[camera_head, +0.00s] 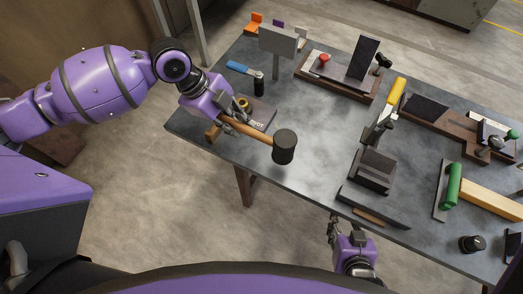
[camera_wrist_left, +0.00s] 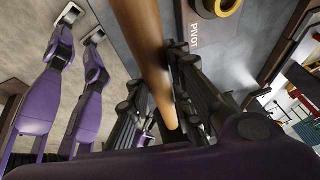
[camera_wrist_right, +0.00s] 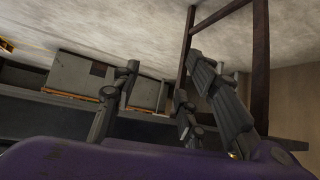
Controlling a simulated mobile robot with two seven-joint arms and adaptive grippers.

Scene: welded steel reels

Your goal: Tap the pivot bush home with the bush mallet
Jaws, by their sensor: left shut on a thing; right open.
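My left gripper (camera_head: 224,123) is shut on the wooden handle of the bush mallet (camera_head: 284,148). The mallet's dark round head points right, over the front left part of the table. In the left wrist view the handle (camera_wrist_left: 147,45) runs between the fingers. The brass-coloured pivot bush (camera_head: 243,103) is at a grey plate (camera_head: 262,111) marked PIVOT, just beyond the gripper. The bush also shows as a ring at the top of the left wrist view (camera_wrist_left: 216,6); its depth of seating cannot be told. My right gripper (camera_head: 334,226) is open and empty by the table's front edge.
The table's (camera_head: 310,125) middle is mostly clear.

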